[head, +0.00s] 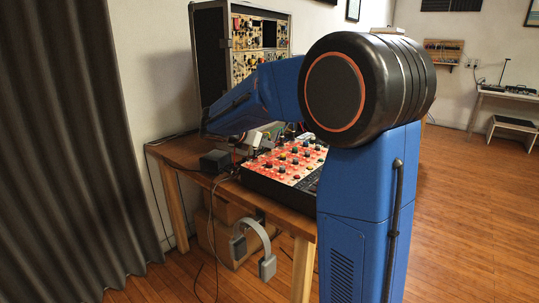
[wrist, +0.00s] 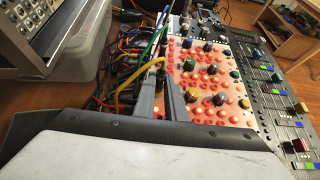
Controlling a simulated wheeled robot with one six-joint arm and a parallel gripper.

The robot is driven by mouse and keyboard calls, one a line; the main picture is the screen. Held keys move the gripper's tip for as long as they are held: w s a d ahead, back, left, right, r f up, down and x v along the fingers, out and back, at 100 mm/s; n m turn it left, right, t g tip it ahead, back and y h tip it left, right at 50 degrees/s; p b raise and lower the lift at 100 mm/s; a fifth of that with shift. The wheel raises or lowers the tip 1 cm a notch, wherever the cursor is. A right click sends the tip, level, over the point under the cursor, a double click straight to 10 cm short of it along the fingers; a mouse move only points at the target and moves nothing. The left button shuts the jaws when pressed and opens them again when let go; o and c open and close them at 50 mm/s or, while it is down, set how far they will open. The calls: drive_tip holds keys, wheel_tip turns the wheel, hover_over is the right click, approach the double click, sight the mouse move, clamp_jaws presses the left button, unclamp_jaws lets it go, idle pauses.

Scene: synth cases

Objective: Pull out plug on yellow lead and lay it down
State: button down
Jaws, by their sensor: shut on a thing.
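In the wrist view my gripper (wrist: 158,78) points down at the mixer's red panel. Its two dark fingers are close together, shut on the plug at the end of the yellow lead. The yellow lead (wrist: 133,76) arches up from the left and comes down between the fingertips. The plug is mostly hidden by the fingers, and I cannot tell whether it is still in its socket. The mixer (wrist: 212,84) with red panel and coloured knobs lies beneath and to the right; it also shows in the head view (head: 290,163).
Green, blue, white and red leads (wrist: 152,46) crowd close beside the fingers. A grey bin (wrist: 85,60) and a module rack (wrist: 35,25) stand at left.

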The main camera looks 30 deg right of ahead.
drive_tip(key=shift+r, duration=1.95)
